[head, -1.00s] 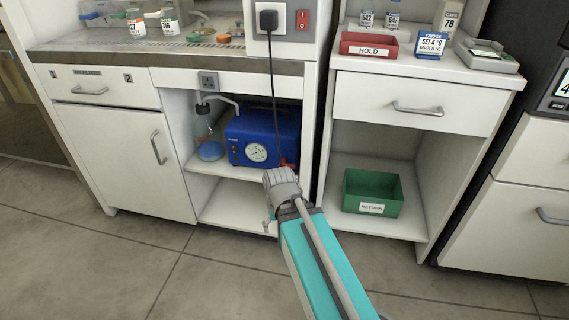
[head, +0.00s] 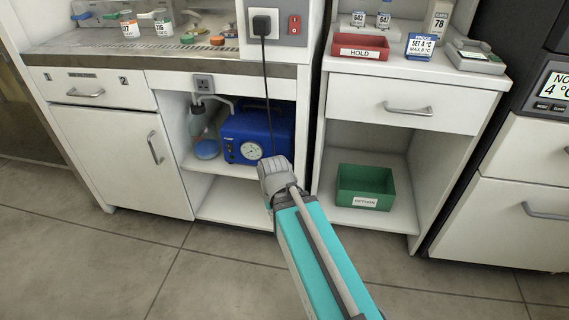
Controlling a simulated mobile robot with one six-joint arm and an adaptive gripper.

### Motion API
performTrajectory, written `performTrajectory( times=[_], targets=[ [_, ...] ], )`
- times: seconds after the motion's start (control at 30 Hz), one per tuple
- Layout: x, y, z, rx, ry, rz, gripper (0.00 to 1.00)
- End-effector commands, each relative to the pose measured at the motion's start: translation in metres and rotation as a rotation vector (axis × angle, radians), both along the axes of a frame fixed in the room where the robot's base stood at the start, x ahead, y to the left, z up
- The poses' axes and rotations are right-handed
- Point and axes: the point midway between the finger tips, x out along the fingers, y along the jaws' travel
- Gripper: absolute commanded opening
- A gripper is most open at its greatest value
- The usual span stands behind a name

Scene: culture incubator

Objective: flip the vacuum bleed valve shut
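A blue vacuum pump (head: 258,130) with a round white gauge (head: 251,151) sits on the shelf of the open bay under the bench. I cannot make out the bleed valve now; my arm covers the pump's lower right front. My gripper is at the far end of my arm, in front of that corner. Its fingers are hidden behind my grey wrist, so I cannot see whether they are open or touching anything.
A black cord (head: 267,95) hangs from the plug (head: 262,23) down past the pump's front. The divider (head: 307,135) stands close right of my wrist. A green bin (head: 365,187) sits in the right bay. The lower shelf (head: 235,208) is clear.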

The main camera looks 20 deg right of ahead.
Motion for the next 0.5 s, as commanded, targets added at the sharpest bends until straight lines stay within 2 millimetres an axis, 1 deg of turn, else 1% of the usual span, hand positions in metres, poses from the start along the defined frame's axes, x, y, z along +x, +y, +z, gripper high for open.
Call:
performTrajectory(
  times=[0.03, 0.2, 0.33, 0.5],
  targets=[
    [0.000, 0.000, 0.019, 0.000, 0.000, 0.000, 0.00],
    [0.000, 0.000, 0.050, 0.000, 0.000, 0.000, 0.00],
    [0.000, 0.000, 0.069, 0.000, 0.000, 0.000, 0.00],
    [0.000, 0.000, 0.082, 0.000, 0.000, 0.000, 0.00]
  ],
)
